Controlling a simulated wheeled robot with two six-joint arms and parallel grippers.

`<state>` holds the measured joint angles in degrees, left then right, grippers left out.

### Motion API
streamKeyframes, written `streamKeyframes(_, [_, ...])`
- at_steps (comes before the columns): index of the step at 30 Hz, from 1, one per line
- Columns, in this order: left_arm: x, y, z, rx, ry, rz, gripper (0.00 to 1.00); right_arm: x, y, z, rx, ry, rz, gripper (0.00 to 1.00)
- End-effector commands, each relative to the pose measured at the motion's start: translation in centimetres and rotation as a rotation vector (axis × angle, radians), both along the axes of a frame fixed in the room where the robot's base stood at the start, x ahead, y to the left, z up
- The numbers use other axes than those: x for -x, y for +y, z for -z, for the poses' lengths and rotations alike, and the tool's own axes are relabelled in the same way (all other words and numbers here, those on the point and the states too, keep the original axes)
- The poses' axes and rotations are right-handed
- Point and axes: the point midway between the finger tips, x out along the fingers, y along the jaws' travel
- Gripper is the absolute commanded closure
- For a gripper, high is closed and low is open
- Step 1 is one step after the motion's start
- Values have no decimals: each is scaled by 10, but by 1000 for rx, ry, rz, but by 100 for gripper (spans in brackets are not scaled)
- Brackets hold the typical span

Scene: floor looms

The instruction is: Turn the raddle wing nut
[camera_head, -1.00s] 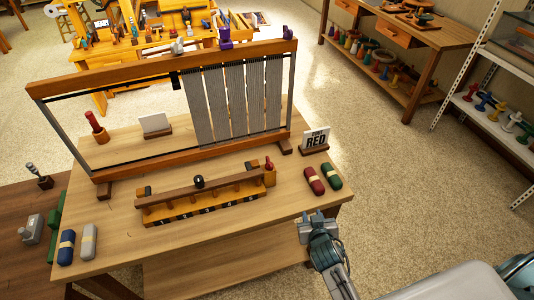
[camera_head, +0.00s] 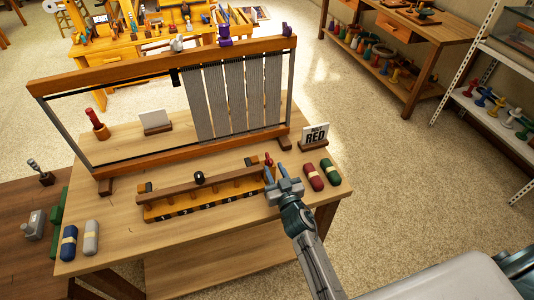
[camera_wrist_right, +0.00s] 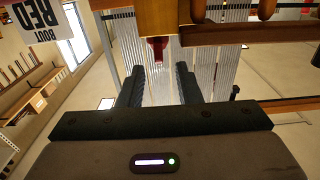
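The raddle (camera_head: 205,194) is a wooden bar with numbered slots, lying on the table in front of the loom. The red wing nut (camera_head: 268,160) stands at its right end; in the right wrist view the red wing nut (camera_wrist_right: 158,48) hangs below a yellow wooden block, just beyond and between the fingertips. My right gripper (camera_head: 275,171) is at the raddle's right end, close to the wing nut. In the right wrist view its two dark fingers (camera_wrist_right: 159,76) are apart with nothing between them. My left gripper does not show.
The loom frame (camera_head: 165,64) with grey warp threads stands behind the raddle. A sign reading RED (camera_head: 314,137), a red roll (camera_head: 313,177) and a green roll (camera_head: 330,172) sit right of my gripper. A black knob (camera_head: 199,178) tops the raddle's bar.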

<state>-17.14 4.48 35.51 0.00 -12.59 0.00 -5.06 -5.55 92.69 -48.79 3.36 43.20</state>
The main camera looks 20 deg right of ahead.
Motion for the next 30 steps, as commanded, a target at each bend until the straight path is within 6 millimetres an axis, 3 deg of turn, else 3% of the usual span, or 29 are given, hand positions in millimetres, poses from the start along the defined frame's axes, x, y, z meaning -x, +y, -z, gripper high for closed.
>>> streamKeyframes(6, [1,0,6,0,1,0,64,-45,1,0,0,-2,0,69])
streamKeyframes(12, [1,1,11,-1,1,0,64,-72,2,1,0,0,1,69])
streamKeyframes(25, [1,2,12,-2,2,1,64,-82,2,0,0,1,2,69])
streamKeyframes(30, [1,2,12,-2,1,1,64,-82,2,0,0,1,2,100])
